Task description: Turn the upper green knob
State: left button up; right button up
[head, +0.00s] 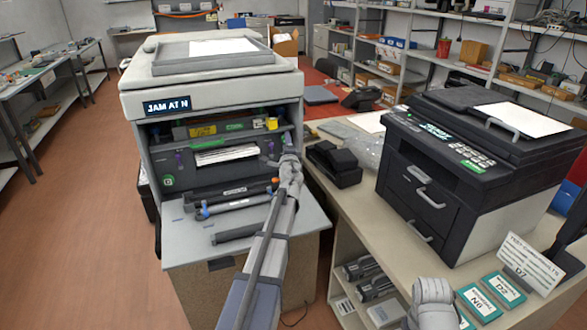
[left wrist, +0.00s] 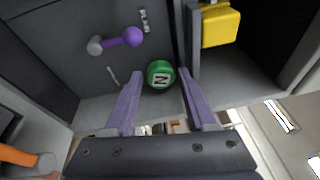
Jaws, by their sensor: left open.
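A round green knob (left wrist: 159,74) with a white letter shows in the left wrist view, on the dark inside of the open printer (head: 205,85). My left gripper (left wrist: 158,80) is open, with one purple-grey finger on each side of the knob; I cannot tell whether they touch it. In the head view my left gripper (head: 275,161) is at the right side of the printer's open bay, and I cannot make out this knob there. Another green knob (head: 168,181) is low on the left of the bay. My right gripper (head: 432,296) is at the bottom, its jaws unclear.
A purple lever (left wrist: 130,38) and a yellow block (left wrist: 220,25) are close to the knob. The printer's lowered front flap (head: 190,250) carries dark rollers. A black printer (head: 450,160) and a sign (head: 528,262) stand on the table to the right. Open floor lies left.

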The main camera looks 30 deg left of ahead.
pick_arm(q)
jog(key=s+d+n+y+b, duration=0.2)
jog(key=s+d+n+b, duration=0.1)
jog(key=s+d+n, duration=0.5)
jog(key=shift+s+d+f+b, duration=0.2)
jog(key=shift+s+f+b, duration=0.2)
jog(key=shift+s, duration=0.7)
dwell(0.4)
